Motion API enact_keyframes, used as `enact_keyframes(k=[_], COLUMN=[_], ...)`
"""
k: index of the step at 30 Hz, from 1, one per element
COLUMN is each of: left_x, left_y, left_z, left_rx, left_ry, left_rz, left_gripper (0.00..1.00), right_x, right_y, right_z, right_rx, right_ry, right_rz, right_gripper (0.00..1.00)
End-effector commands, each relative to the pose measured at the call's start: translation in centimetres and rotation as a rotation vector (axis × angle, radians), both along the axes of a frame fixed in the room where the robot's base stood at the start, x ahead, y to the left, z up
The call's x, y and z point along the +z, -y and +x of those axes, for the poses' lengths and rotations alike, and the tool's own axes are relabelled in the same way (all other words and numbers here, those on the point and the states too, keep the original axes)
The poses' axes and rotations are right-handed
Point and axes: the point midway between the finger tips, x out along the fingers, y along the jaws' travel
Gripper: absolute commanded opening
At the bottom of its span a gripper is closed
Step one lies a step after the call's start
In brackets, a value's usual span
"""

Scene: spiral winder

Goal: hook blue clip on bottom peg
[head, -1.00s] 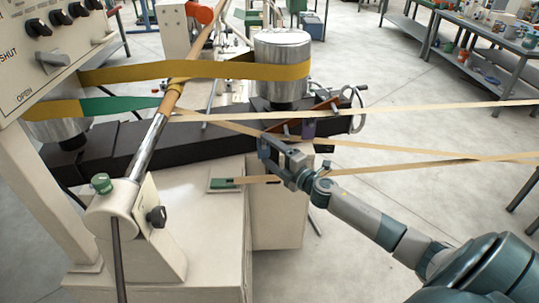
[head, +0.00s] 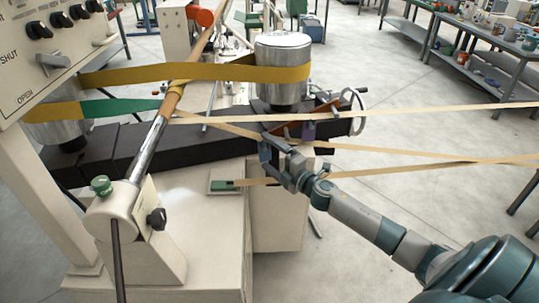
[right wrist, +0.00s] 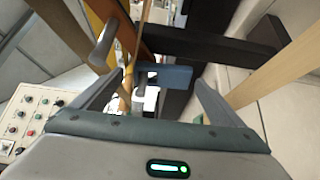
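The blue clip (right wrist: 165,77) shows in the right wrist view as a blue block with a small opening, in front of and between my fingertips. A small blue-purple piece (head: 308,130) in the head view, by the orange-brown bracket (head: 320,115), looks like the same clip. My right gripper (head: 281,149) is open below it; in the right wrist view its fingers (right wrist: 158,82) are spread, with gaps to both sides of the clip. A grey round peg (right wrist: 104,46) stands at upper left there; I cannot tell whether it is the bottom peg. My left gripper is not in view.
Tan strips (head: 420,156) run across to the right, close to my right gripper. A metal drum (head: 282,75) with a yellow band and a dark beam (head: 110,150) stand behind. A pale cabinet (head: 200,240) is at front left.

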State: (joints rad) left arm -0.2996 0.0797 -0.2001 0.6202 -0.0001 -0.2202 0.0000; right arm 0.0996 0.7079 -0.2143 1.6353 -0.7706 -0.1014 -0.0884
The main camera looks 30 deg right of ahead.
Motion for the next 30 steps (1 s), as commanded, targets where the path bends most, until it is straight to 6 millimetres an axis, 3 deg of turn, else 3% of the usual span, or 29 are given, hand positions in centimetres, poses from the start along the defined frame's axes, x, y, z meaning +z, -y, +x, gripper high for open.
enact_keyframes(k=[14, 26, 30], left_x=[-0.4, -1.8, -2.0], left_y=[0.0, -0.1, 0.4], left_z=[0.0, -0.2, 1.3], left_rx=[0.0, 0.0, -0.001], left_ry=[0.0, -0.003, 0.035], left_rz=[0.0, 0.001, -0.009], left_gripper=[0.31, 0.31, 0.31], right_x=[-0.2, -0.3, -0.3], right_y=[0.2, 0.6, 0.9], right_z=[-1.4, -6.6, -8.5], right_rx=[0.0, 0.002, 0.001], right_ry=[-0.001, -0.002, -0.002], right_rz=[-0.001, -0.001, -0.001], right_gripper=[0.92, 0.92, 0.92])
